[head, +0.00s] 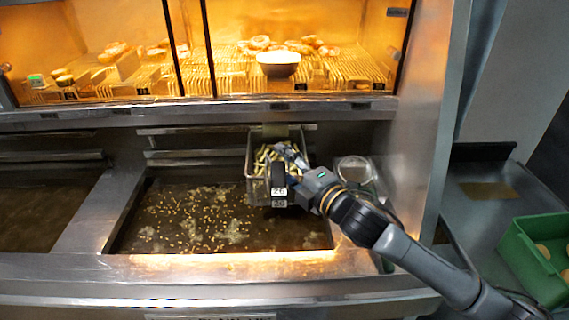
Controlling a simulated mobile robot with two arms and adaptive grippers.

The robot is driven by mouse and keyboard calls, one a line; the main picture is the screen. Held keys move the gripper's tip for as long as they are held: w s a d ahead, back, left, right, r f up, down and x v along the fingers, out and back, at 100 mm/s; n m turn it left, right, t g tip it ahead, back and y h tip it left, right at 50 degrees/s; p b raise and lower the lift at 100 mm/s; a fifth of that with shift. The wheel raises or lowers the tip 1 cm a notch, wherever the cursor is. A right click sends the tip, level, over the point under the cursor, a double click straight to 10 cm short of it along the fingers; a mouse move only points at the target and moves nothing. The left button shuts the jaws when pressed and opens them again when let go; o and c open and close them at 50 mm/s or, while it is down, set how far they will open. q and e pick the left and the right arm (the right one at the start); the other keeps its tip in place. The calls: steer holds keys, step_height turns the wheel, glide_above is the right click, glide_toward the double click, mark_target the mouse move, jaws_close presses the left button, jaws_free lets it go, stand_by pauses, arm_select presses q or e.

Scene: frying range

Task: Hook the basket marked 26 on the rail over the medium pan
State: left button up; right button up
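The basket marked 26 (250,180) is a wire basket with pale cut fries in it, over the right end of the medium pan (150,255). Its 26 label (279,191) faces me below a dark handle. My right gripper (288,166) is at this handle and appears shut on it; the arm partly hides the fingers. The rail (190,154) runs along the back of the pan, and the basket's back edge is close to it. Whether the hook touches the rail cannot be told. My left gripper is not in view.
The pan holds dark oil with floating crumbs. Another oil pan (40,215) lies to the left. A lit glass warming cabinet (190,50) with a white bowl (279,64) stands above. A round clear container (355,170) is right of the basket. A green crate (530,265) stands far right.

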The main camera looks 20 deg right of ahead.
steer(key=shift+d+f, duration=0.1)
steer(key=v, duration=1.2)
steer(key=s+d+f+m+g+h, duration=0.2)
steer(key=s+f+m+g+h, duration=0.1)
steer(key=f+m, duration=0.4)
steer(key=s+d+f+m+g+h, duration=0.1)
steer(key=s+f+m+g+h, duration=0.15)
steer(key=f+m, duration=0.4)
steer(key=s+a+f+m+g, duration=0.3)
steer(key=s+f+g, duration=0.1)
steer(key=s+f, duration=0.35)
steer(key=s+a+f+m+g, duration=0.2)
steer(key=s+f+m+g, duration=0.2)
steer(key=s+f, duration=0.35)
step_height(320, 180, down, 27)
steer(key=s+g+b, duration=0.1)
steer(key=s+b, duration=0.1)
steer(key=s+d+f+n+g+b, duration=0.1)
steer(key=s+d+f, duration=0.2)
steer(key=s+f, duration=1.3)
steer(key=shift+s+f+b, duration=0.3)
steer(key=shift+s+f, duration=0.05)
steer(key=shift+f, duration=0.3)
steer(key=shift+h, duration=0.25)
